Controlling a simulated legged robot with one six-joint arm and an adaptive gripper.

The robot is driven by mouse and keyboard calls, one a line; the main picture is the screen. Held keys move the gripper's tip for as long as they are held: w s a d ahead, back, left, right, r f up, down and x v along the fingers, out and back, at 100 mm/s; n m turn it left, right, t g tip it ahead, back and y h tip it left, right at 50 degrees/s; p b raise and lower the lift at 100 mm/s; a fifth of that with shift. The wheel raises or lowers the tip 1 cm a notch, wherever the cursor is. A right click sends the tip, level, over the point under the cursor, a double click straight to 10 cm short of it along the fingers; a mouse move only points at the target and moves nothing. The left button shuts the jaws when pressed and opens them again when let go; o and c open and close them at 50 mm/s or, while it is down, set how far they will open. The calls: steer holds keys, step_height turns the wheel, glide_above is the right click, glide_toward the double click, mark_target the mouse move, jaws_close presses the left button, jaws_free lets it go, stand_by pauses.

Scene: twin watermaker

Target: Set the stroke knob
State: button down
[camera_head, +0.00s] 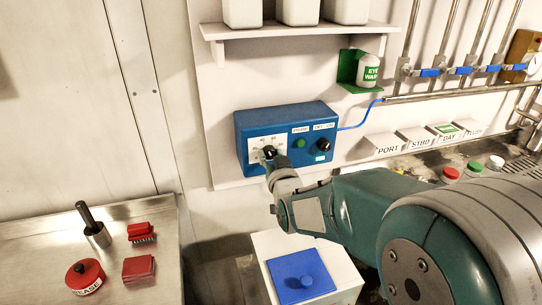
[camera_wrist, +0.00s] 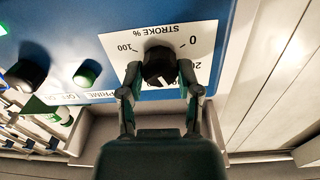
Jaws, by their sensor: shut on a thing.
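The stroke knob (camera_wrist: 158,62) is black and sits on a white dial plate (camera_wrist: 118,42) marked "STROKE %", with 0 and 100 readable. The wrist view is upside down. A white mark on the knob faces the bottom of that view; its exact reading is unclear. The plate is on the front of a blue control box (camera_head: 313,114). My gripper (camera_wrist: 160,76) has one finger on each side of the knob and is shut on it. In the head view my gripper (camera_head: 270,159) reaches the dial plate and partly hides it and the knob.
The box also has a green button (camera_head: 299,143) and a black switch (camera_head: 323,145). A shelf with white containers (camera_head: 296,12) is above. An eye wash bottle (camera_head: 368,70) and blue-handled valves (camera_head: 430,72) are at right. A blue-lidded bin (camera_head: 302,276) stands below my arm.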

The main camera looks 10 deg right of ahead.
steer(key=shift+c, duration=1.5)
jaws_free()
steer(key=shift+w+a, duration=0.1)
steer(key=s+d, duration=0.1)
steer(key=s, duration=0.6)
steer(key=shift+s, duration=0.2)
steer(key=shift+d, duration=0.15)
steer(key=s+d+f+g+h, duration=0.1)
steer(key=s+g, duration=0.3)
steer(key=s, duration=0.4)
steer(key=s+d+g+h, duration=0.1)
steer(key=s+d+g, duration=0.3)
steer(key=s, duration=0.3)
steer(key=s+d+f+m+g+h, duration=0.1)
steer(key=s+d+g, duration=0.2)
steer(key=s, duration=0.5)
steer(key=shift+s+f+g, duration=0.3)
steer(key=shift+s+g, duration=0.05)
steer(key=shift+g, duration=0.25)
